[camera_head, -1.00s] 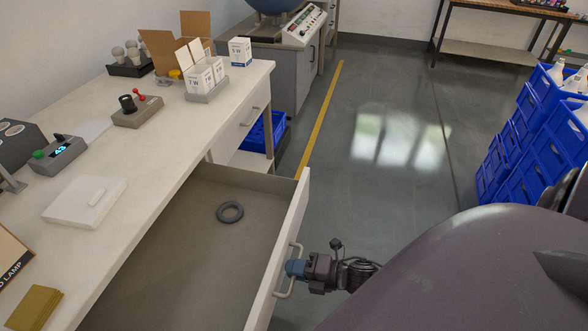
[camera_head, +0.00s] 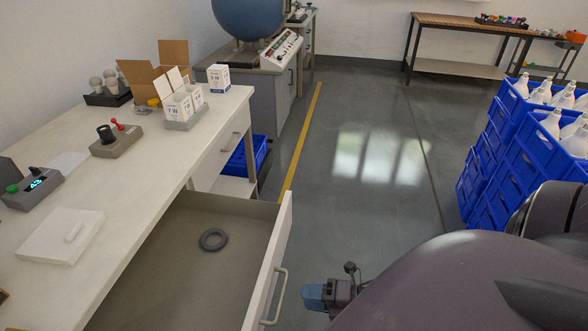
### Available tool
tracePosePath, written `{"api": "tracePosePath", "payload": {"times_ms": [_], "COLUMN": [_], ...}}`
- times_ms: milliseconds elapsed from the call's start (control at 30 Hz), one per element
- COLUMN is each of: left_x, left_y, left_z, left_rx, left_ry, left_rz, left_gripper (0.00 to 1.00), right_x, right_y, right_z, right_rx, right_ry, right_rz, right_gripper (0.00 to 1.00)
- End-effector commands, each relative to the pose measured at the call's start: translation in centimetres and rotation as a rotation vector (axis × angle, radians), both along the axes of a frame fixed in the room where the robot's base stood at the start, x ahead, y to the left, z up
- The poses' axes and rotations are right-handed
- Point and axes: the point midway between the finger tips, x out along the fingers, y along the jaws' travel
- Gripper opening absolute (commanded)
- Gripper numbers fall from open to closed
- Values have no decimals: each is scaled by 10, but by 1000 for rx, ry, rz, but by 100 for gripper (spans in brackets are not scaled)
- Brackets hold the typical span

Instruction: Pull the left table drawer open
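The left table drawer (camera_head: 178,275) stands pulled far out from under the white table (camera_head: 135,210). A dark grey ring (camera_head: 213,239) lies on its floor. The drawer front (camera_head: 266,262) carries a pale bar handle (camera_head: 276,297). My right gripper (camera_head: 314,297) is to the right of the handle, apart from it, with blue fingertips pointing left at it. No object shows in it; I cannot tell how far its fingers are apart. My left gripper is not in view.
A second drawer (camera_head: 229,143) farther along the table is closed. Blue crates (camera_head: 500,160) with white bottles stand at the right. A blue crate (camera_head: 246,155) sits below the table. Grey floor (camera_head: 370,215) lies open between the table and the stacked crates.

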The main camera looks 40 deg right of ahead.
Motion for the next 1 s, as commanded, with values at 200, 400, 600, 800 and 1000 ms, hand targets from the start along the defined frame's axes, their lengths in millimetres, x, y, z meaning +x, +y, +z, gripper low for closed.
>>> {"api": "tracePosePath", "payload": {"times_ms": [200, 400, 600, 800, 1000], "left_x": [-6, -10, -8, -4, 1], "left_y": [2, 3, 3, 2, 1], "left_z": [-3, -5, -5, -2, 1], "left_rx": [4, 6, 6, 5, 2], "left_ry": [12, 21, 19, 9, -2], "left_rz": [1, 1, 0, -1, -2], "left_gripper": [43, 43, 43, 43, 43], "right_x": [-21, -26, -26, -26, -26], "right_y": [-14, -18, -18, -17, -17], "right_z": [5, 7, 6, 6, 6], "right_rx": [-1, -1, -1, 0, 9], "right_ry": [-1, 0, 0, 0, 6], "right_rz": [0, 1, 1, 0, -2], "right_gripper": [37, 37, 37, 37, 37]}}
